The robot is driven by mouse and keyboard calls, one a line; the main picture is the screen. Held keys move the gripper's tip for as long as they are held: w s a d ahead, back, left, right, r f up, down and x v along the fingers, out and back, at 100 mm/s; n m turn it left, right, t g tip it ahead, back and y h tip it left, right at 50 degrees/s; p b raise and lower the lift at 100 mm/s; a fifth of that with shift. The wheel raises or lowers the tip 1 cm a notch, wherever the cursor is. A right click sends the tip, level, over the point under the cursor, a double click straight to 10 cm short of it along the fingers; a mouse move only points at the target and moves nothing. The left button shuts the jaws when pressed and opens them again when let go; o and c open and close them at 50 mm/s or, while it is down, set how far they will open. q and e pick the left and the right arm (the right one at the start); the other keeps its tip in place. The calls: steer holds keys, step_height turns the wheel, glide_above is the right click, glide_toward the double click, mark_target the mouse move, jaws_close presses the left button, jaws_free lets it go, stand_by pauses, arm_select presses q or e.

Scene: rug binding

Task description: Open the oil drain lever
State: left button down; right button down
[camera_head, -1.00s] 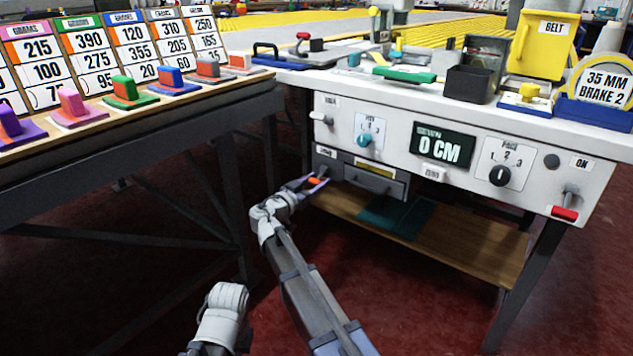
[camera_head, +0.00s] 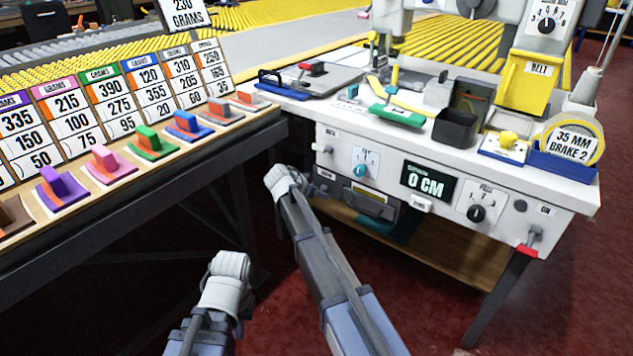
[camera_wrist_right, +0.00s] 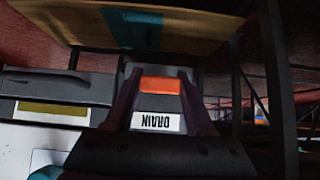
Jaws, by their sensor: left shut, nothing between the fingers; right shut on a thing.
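My right gripper (camera_wrist_right: 162,78) is shut on this orange grip, with a dark finger on either side. In the head view my right arm reaches to the lower left of the white machine front (camera_head: 385,165), and its wrist hides the lever and fingertips. How far the lever is turned cannot be told. My left gripper (camera_head: 233,262) is low in front of the dark bench, shut and empty; its fingers are hardly visible.
A grey drawer (camera_head: 370,205) is beside the lever, above a wooden shelf (camera_head: 450,258). A sloped bench with several coloured blocks (camera_head: 150,142) stands at the left. The 0 CM display (camera_head: 428,182) and knobs are on the machine front. Red floor is open at lower right.

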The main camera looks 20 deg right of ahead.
steer(key=shift+w+d+r+g+y+p, duration=0.1)
steer(key=shift+r+g+y+p, duration=0.4)
steer(key=shift+p, duration=0.55)
steer(key=shift+w+d+r+g+y+p, duration=0.15)
steer(key=shift+g+y+p, duration=0.45)
steer(key=shift+y+p, duration=0.35)
steer(key=shift+s, duration=0.1)
steer(key=shift+c, duration=1.2)
jaws_free()
steer(key=p+v, duration=0.7)
steer(key=v, duration=0.1)
steer(key=shift+f, duration=0.1)
